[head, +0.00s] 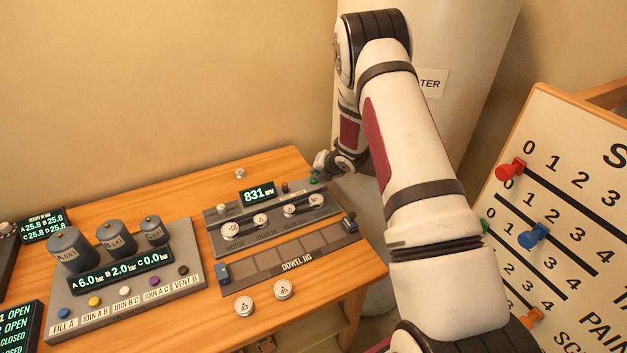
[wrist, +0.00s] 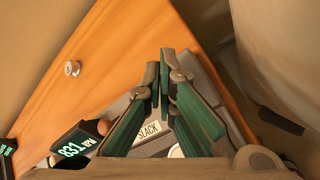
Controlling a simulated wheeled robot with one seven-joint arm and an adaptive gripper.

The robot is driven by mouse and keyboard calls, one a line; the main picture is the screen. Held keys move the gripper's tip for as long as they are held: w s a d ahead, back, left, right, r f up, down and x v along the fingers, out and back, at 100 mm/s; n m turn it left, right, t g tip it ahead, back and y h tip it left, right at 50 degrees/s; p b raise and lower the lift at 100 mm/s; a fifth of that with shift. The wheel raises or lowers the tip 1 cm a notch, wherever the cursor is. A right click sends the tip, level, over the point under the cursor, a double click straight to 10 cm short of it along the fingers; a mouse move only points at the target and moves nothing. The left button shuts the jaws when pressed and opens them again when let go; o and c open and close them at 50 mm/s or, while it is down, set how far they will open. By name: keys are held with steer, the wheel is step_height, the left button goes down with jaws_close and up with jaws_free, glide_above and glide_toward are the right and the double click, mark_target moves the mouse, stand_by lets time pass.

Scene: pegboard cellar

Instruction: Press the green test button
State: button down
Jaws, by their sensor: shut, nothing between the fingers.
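The control panel (head: 218,215) with the lit "831" display (head: 257,192) stands on the wooden table. My gripper (head: 318,168) is at the panel's far right corner, with its fingers shut and empty. A small green spot (head: 313,181) shows just below the fingertips; I cannot tell whether it is the green test button or part of a finger. In the wrist view my gripper (wrist: 164,62) has green fingers with dark tips close together over the panel's edge. A "SLACK" label (wrist: 149,133) shows beside them. No green button is clearly visible there; the fingers may hide it.
A dowel jig (head: 296,259) lies in front of the panel. A tank panel (head: 62,316) with coloured buttons stands at left. A round knob (head: 240,173) sits behind the panel on bare table. A large cylinder (head: 462,45) stands behind my arm; a pegged score board (head: 552,190) is at right.

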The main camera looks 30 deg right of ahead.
steer(key=shift+r, duration=0.3)
steer(key=shift+r+p, duration=0.65)
steer(key=shift+r, duration=1.85)
